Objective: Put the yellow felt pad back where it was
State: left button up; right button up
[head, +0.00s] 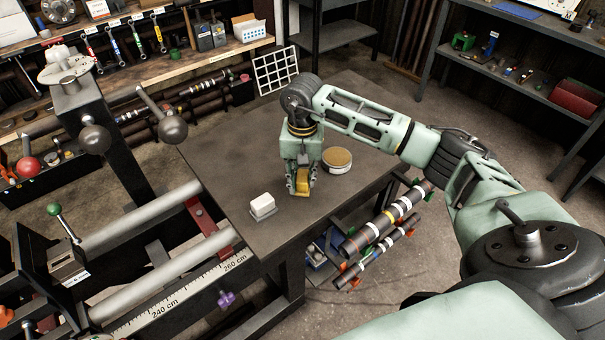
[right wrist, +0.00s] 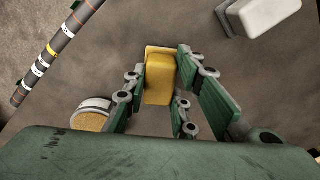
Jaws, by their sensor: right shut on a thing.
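The yellow felt pad (head: 302,182) is at my right gripper (head: 301,188), low over the dark tabletop (head: 235,190). In the right wrist view the pad (right wrist: 160,80) sits between the two fingers of my right gripper (right wrist: 160,85), which is shut on it. I cannot tell whether the pad touches the table. My left gripper is not in view.
A round tin with a tan top (head: 337,160) stands just right of my right gripper. A white block (head: 262,206) lies to the left on the table. Banded shafts (head: 385,230) hang beside the table's right edge. The table's back left is clear.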

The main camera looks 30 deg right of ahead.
aim_at(302, 177)
jog(key=shift+f, duration=0.2)
jog(key=o, duration=1)
jog(key=shift+r, duration=0.1)
jog(key=shift+r, duration=0.4)
notch_tip(302, 177, up, 12)
jog(key=b, duration=0.2)
jog(key=shift+f+b, duration=0.25)
jog(key=shift+b, duration=0.15)
